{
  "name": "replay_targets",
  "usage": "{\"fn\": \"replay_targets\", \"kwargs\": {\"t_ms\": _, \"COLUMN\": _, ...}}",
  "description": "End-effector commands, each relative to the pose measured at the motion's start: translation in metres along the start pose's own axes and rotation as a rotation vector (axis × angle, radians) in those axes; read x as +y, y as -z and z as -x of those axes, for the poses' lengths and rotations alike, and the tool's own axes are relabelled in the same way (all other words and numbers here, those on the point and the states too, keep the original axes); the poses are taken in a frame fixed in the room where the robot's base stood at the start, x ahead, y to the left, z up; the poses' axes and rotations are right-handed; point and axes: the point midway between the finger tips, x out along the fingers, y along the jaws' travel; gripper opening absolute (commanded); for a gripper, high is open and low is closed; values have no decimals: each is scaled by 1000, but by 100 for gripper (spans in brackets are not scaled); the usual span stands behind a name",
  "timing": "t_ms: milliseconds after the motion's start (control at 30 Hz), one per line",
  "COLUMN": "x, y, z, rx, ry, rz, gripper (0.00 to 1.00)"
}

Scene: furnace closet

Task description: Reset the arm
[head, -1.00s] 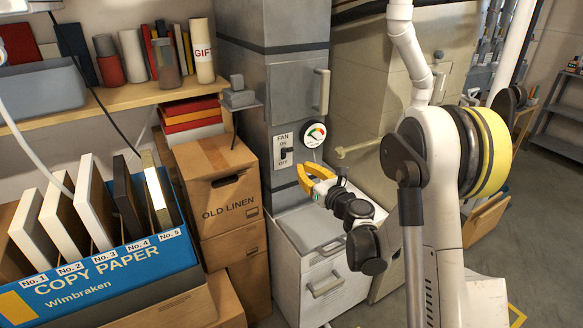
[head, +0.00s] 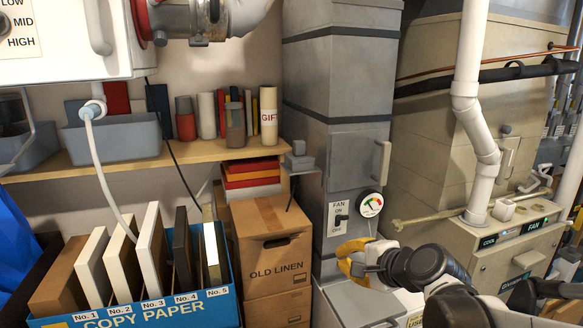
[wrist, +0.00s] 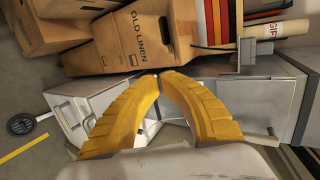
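My gripper (head: 340,257) has yellow curved fingers and is in front of the lower part of the grey furnace column (head: 345,150), below the fan switch (head: 341,218) and the dial gauge (head: 372,204). In the wrist view the two fingers (wrist: 160,76) arch inward and their tips meet. Nothing shows between them. My dark and white arm reaches in from the lower right of the head view. The wrist view is tilted, with the white cabinet (wrist: 85,100) and the Old Linen box (wrist: 125,40) beyond the fingers.
The Old Linen box (head: 272,245) stands left of the gripper. A blue Copy Paper box (head: 150,312) with numbered binders is at the lower left. A shelf (head: 120,168) of books and canisters is behind. A beige furnace unit (head: 440,150) with a white pipe (head: 468,90) stands right.

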Motion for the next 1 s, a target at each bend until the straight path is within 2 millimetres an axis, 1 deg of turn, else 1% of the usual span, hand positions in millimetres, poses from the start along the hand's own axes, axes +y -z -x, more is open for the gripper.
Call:
{"fn": "replay_targets", "kwargs": {"t_ms": 33, "x": 12, "y": -11, "z": 19, "rx": 7, "ry": -51, "rz": 128, "gripper": 0}}
{"fn": "replay_targets", "kwargs": {"t_ms": 167, "x": 51, "y": -27, "z": 66, "rx": 19, "ry": -204, "rz": 500, "gripper": 0}}
{"fn": "replay_targets", "kwargs": {"t_ms": 200, "x": 64, "y": -31, "z": 81, "rx": 17, "ry": -253, "rz": 611, "gripper": 0}}
{"fn": "replay_targets", "kwargs": {"t_ms": 300, "x": 96, "y": -33, "z": 115, "rx": 8, "ry": -371, "rz": 864, "gripper": 0}}
{"fn": "replay_targets", "kwargs": {"t_ms": 400, "x": 122, "y": -32, "z": 143, "rx": -9, "ry": -470, "rz": 1065, "gripper": 0}}
{"fn": "replay_targets", "kwargs": {"t_ms": 500, "x": 140, "y": -29, "z": 161, "rx": -25, "ry": -541, "rz": 1200, "gripper": 0}}
{"fn": "replay_targets", "kwargs": {"t_ms": 600, "x": 149, "y": -27, "z": 171, "rx": -36, "ry": -581, "rz": 1272, "gripper": 0}}
{"fn": "replay_targets", "kwargs": {"t_ms": 667, "x": 151, "y": -26, "z": 174, "rx": -38, "ry": -592, "rz": 1291, "gripper": 0}}
{"fn": "replay_targets", "kwargs": {"t_ms": 1000, "x": 152, "y": -26, "z": 174, "rx": -38, "ry": -593, "rz": 1294, "gripper": 0}}
